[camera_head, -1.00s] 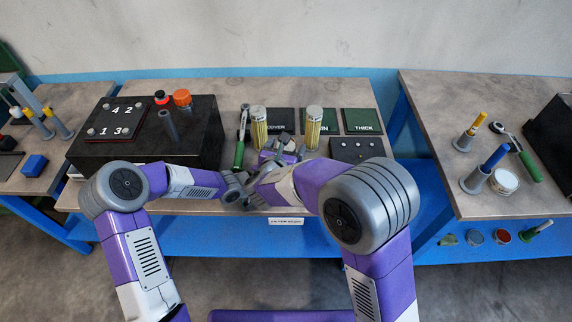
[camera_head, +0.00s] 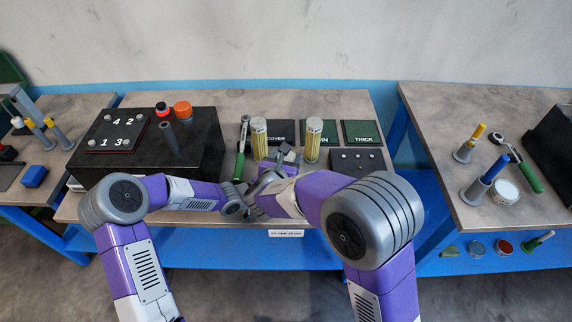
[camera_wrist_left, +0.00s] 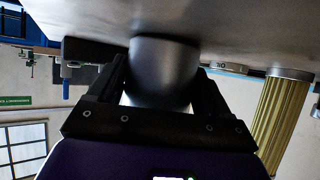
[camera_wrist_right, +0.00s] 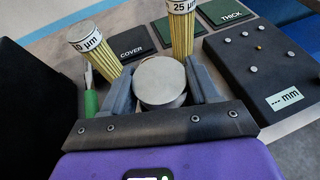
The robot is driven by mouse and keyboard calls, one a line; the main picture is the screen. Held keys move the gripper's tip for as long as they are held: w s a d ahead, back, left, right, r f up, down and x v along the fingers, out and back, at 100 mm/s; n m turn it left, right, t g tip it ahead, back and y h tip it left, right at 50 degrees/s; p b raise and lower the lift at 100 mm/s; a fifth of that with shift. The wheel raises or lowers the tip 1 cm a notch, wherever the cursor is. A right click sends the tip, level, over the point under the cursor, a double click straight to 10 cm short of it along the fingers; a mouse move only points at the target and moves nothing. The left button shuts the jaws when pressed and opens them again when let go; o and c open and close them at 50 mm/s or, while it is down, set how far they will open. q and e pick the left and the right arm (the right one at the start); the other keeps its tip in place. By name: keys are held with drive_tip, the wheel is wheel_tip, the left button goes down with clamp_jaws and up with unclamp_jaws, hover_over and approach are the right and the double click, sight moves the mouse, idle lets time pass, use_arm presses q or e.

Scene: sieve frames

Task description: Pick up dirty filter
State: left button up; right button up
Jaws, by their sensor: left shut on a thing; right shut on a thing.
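Two yellow pleated filters stand upright at the back of the middle bench, a left one (camera_head: 258,138) and a right one (camera_head: 312,140). In the right wrist view their caps read 10 µm (camera_wrist_right: 85,38) and 25 µm (camera_wrist_right: 181,8). My right gripper (camera_wrist_right: 163,80) is shut on a grey cylinder (camera_wrist_right: 160,82), seen from its flat round end. My left gripper (camera_wrist_left: 160,75) is shut on a smooth metallic cylinder (camera_wrist_left: 160,68). I cannot tell whether both hold the same one. In the head view the grippers are close together and partly hidden. I cannot tell which object is dirty.
A black box (camera_head: 195,150) with a numbered panel stands left on the bench. Dark COVER (camera_head: 277,133) and THICK (camera_head: 362,132) plates lie behind, a mm gauge box (camera_head: 357,162) at right. A green-handled tool (camera_head: 240,160) lies left of the filters. A separate bench (camera_head: 440,110) stands right.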

wheel_tip(320, 180, up, 18)
drive_tip(key=shift+f, duration=0.25)
use_arm(q)
drive_tip(key=o, duration=1.8)
drive_tip(key=shift+c, duration=0.2)
drive_tip(key=v, duration=1.2)
drive_tip(key=shift+s+f, duration=0.1)
